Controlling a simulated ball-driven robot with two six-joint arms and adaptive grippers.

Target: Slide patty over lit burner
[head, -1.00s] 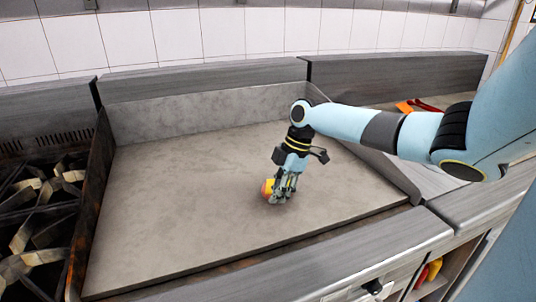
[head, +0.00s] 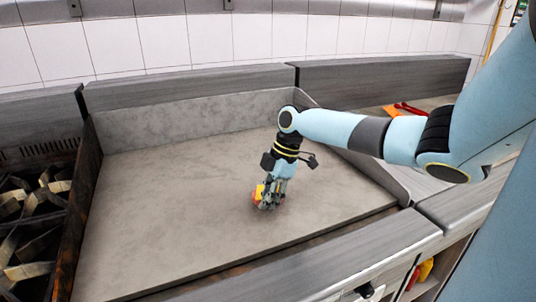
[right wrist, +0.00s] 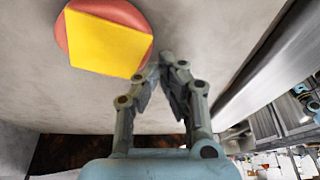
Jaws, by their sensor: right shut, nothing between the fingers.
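The patty is a reddish-pink disc with a yellow square slice on top. It lies on the grey griddle plate (head: 170,190), partly hidden by my right gripper in the head view. In the right wrist view the patty (right wrist: 66,38) is at the top left, its yellow slice (right wrist: 105,42) facing up. My right gripper (head: 267,206) points down with its fingers shut and empty, close beside the patty. In the right wrist view the fingertips (right wrist: 166,62) are at the slice's right edge; I cannot tell whether they touch. No flame shows on any burner. My left gripper is out of view.
Burner grates (head: 30,225) stand left of the griddle, beyond a dark raised side wall (head: 82,205). A grey splash wall (head: 190,115) closes the back. Orange and red utensils (head: 402,109) lie at the right. The griddle left of the patty is clear.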

